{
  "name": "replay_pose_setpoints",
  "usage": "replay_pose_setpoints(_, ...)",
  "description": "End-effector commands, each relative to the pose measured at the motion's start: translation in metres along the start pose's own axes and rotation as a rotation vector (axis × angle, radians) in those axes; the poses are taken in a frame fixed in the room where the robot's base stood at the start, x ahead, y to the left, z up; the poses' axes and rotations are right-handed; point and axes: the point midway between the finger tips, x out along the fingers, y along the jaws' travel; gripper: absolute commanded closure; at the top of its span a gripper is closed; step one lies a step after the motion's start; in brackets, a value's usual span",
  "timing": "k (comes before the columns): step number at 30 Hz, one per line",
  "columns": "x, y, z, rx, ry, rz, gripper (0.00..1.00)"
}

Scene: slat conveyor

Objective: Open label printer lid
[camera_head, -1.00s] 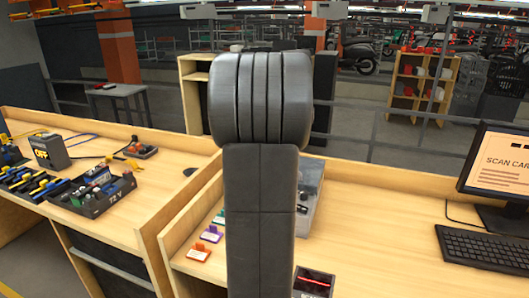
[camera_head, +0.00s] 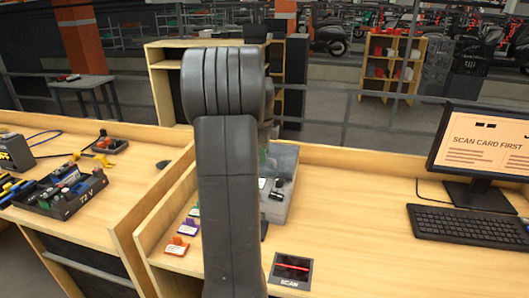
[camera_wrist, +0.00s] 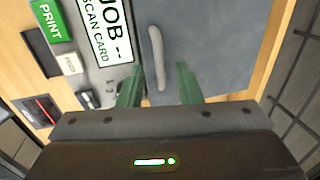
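The label printer (camera_head: 283,190) stands on the bench, partly hidden behind my arm in the head view. In the wrist view its grey lid (camera_wrist: 218,45) fills the upper middle and looks shut, with a pale bar handle (camera_wrist: 156,50) on it. Beside the lid are a screen reading "JOB -- SCAN CARD" (camera_wrist: 107,28) and a green PRINT button (camera_wrist: 47,20). My gripper (camera_wrist: 158,85) has green fingers spread apart. The lower end of the handle shows between them, with gaps on both sides. I cannot tell how far the fingertips are from the lid.
A black SCAN reader (camera_head: 291,270) with a red line lies in front of the printer. Coloured cards (camera_head: 183,240) lie to the left. A monitor (camera_head: 486,150) and keyboard (camera_head: 470,228) are at right. A tool tray (camera_head: 62,196) sits on the left bench. Bench between reader and keyboard is clear.

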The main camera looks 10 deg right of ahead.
Motion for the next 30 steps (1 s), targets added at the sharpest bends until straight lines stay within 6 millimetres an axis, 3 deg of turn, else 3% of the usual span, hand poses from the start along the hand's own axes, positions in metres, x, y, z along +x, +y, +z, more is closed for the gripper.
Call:
replay_pose_setpoints(12, 0.0089, 0.0001, -0.0002, 0.0, 0.0, -0.001, 0.68)
replay_pose_setpoints(17, 0.0087, 0.0001, -0.0001, 0.0, 0.0, -0.001, 1.0)
replay_pose_setpoints(30, 0.0017, -0.0038, -0.0011, 0.0, 0.0, -0.001, 1.0)
